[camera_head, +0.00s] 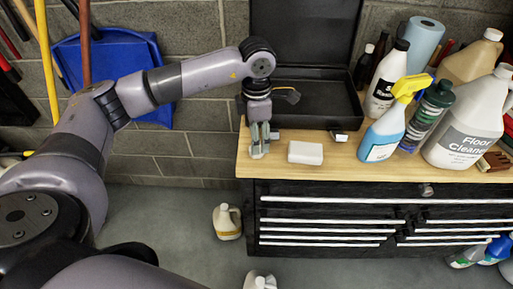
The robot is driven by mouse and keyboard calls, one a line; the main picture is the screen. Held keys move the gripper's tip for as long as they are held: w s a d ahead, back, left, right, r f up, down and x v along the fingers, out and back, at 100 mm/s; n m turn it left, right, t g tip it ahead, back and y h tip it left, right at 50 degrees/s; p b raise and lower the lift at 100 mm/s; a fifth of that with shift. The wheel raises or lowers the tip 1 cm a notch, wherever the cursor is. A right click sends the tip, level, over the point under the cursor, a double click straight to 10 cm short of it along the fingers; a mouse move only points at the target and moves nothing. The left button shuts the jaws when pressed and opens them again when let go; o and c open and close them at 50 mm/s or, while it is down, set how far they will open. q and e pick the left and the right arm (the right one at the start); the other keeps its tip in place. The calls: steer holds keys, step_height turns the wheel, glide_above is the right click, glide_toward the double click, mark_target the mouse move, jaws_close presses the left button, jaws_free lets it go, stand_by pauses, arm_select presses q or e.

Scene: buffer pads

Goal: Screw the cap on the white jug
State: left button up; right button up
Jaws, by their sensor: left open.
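My left gripper (260,153) points down at the left end of the wooden bench top (345,165), left of a small white block. It is open, and I see nothing between its fingers. A large whitish jug (464,132) labelled "Floor Cleaner" stands at the right of the bench, with a pale top (503,71). A smaller white jug (228,222) with a yellowish label stands on the floor left of the cabinet. Part of another whitish jug (261,281) shows at the bottom edge. I cannot make out a loose cap. My right gripper is out of view.
The white block (305,153) lies near the bench's front edge. Behind it is an open black case (310,98). A blue dustpan (152,115) hangs left.

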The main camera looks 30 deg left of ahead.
arm_select(q)
steer(key=shift+f+p, duration=0.15)
steer(key=shift+p, duration=0.15)
steer(key=f, duration=0.1)
steer(key=f+p, duration=0.2)
steer(key=shift+w+f, duration=0.3)
steer(key=shift+f, duration=0.65)
steer(key=shift+c, duration=0.2)
steer(key=c, duration=0.8)
